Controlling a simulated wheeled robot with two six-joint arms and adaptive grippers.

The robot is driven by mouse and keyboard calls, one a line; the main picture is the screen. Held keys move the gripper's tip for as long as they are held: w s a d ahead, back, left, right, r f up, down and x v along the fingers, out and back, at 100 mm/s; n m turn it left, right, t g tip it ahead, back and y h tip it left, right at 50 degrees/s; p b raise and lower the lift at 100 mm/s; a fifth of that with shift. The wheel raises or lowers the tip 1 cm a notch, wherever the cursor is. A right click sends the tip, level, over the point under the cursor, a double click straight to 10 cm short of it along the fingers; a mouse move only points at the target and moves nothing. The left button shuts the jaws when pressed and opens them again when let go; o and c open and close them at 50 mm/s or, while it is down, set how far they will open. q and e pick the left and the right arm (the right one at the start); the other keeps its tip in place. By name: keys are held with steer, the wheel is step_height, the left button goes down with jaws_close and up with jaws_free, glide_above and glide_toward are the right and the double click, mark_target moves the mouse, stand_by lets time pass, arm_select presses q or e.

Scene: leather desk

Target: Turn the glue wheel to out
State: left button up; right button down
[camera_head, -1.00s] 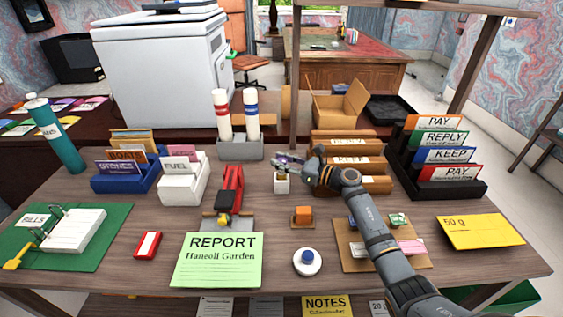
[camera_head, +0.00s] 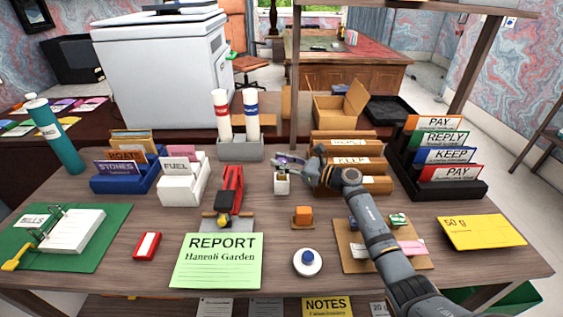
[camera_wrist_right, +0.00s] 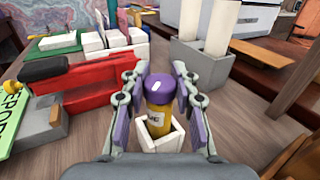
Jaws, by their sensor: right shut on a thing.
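The glue stick (camera_wrist_right: 159,103) has a purple top with a white mark and a yellow body with a label. It stands upright in a small white square holder (camera_wrist_right: 165,142). In the head view the holder (camera_head: 281,184) is near the middle of the desk, and the glue above it is mostly hidden by my gripper. My right gripper (camera_wrist_right: 161,82) is shut on the glue's purple top, one finger on each side; it also shows in the head view (camera_head: 285,161). Whether the purple top is the wheel or a cap I cannot tell. My left gripper is in neither view.
A red stapler-like device (camera_head: 231,190) stands left of the holder. A grey box with two white tubes (camera_head: 240,148) is behind it. Wooden file trays (camera_head: 364,185) are close on the right. Bare desk lies in front of the holder.

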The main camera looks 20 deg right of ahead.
steer(key=shift+f, duration=0.1)
stand_by(0.4)
steer(key=c, duration=1)
jaws_free()
steer(key=v, duration=1.2)
steer(key=shift+d, duration=0.1)
steer(key=shift+w, duration=0.1)
